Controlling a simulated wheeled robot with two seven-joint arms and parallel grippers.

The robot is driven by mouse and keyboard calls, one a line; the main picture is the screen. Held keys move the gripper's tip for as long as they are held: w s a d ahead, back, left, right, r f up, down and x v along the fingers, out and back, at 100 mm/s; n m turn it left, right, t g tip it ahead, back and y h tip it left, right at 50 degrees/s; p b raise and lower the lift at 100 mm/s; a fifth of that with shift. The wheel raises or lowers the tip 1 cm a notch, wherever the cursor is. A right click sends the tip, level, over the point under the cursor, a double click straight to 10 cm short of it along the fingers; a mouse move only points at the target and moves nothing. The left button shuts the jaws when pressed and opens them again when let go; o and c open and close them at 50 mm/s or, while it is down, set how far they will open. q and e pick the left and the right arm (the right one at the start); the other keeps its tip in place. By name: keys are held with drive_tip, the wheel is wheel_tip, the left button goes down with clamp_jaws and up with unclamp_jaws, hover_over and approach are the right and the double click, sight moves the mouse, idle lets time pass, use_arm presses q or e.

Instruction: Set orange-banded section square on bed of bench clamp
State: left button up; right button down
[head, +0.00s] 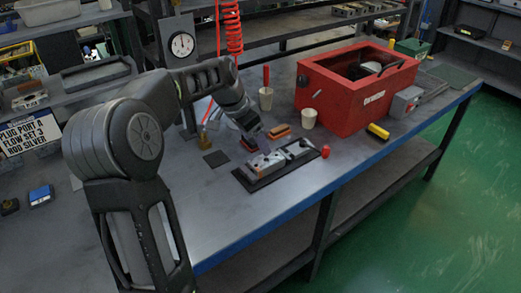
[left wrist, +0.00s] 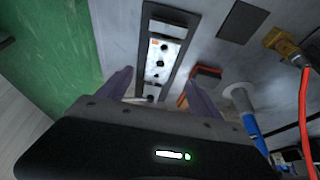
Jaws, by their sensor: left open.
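The bench clamp is a long black bed (head: 246,183) on the grey bench top, with silver metal parts on it. It also shows in the left wrist view (left wrist: 146,22). A silver block with dark holes and a small orange mark (left wrist: 165,62) lies on the bed; I cannot tell whether it sits square. A small orange-and-dark block (head: 278,131) lies on the bench behind the clamp, and shows beside the bed in the left wrist view (left wrist: 207,72). My left gripper (head: 254,139) is open above the bench by the clamp, its fingers (left wrist: 158,84) apart, nothing visibly held.
A red box (head: 340,105) stands behind right of the clamp. Cups (head: 308,118), a small red object (head: 325,151) and a yellow cylinder (head: 377,132) stand or lie around it. A dial gauge (head: 182,45) and red coiled hose (head: 230,28) are behind my arm. The front bench top is clear.

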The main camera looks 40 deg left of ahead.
use_arm(q)
drive_tip(key=shift+s+r, duration=0.2)
drive_tip(key=shift+r, duration=0.3)
drive_tip(key=shift+c, duration=0.4)
idle(1.3)
